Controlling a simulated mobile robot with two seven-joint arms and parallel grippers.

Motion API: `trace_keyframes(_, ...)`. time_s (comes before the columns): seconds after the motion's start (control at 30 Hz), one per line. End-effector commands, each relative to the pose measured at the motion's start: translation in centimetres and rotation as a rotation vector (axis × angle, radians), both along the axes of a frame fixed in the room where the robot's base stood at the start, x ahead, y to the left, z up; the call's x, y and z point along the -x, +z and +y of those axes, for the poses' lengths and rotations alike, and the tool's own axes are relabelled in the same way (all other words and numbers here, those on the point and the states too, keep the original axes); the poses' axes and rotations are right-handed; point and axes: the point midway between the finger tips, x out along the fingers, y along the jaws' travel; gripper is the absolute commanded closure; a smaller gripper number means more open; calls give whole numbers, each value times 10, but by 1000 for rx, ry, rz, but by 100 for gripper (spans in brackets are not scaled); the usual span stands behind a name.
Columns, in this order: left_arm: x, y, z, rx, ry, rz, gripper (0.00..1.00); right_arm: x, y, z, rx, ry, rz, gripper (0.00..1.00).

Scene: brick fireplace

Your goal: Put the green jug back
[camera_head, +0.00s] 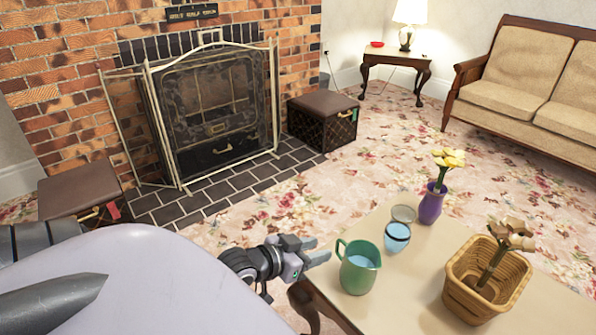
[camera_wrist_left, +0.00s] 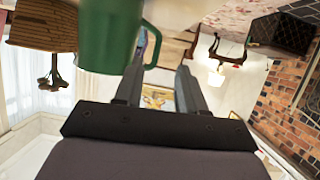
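The green jug (camera_head: 359,272) stands upright on the cream-topped table (camera_head: 400,292), near its left edge, with something light blue inside. Its handle points left, toward my left gripper (camera_head: 320,250). That gripper is open, with its fingers just left of the handle. In the left wrist view, which is upside down, the jug (camera_wrist_left: 105,35) is at the top left. Its handle shows near the fingertips of the gripper (camera_wrist_left: 165,68); I cannot tell whether they touch it. My right gripper is not in view.
Beside the jug stand a glass with blue contents (camera_head: 397,238), a clear glass (camera_head: 403,213), a purple vase (camera_head: 432,203) with yellow flowers and a wicker basket (camera_head: 465,295). A fireplace screen (camera_head: 215,110), a dark box (camera_head: 323,120) and a sofa (camera_head: 530,85) are farther off.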

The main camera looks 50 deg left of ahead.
Motion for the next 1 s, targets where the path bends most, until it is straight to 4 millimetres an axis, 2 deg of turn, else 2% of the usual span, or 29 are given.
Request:
trace_keyframes(0.2, 28, 13, 4, 0, 0, 2, 60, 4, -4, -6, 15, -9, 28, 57)
trace_keyframes(0.4, 41, 18, 5, 0, 0, 0, 60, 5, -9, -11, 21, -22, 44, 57)
trace_keyframes(1.0, 44, 19, 6, 0, 0, -1, 60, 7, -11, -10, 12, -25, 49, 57)
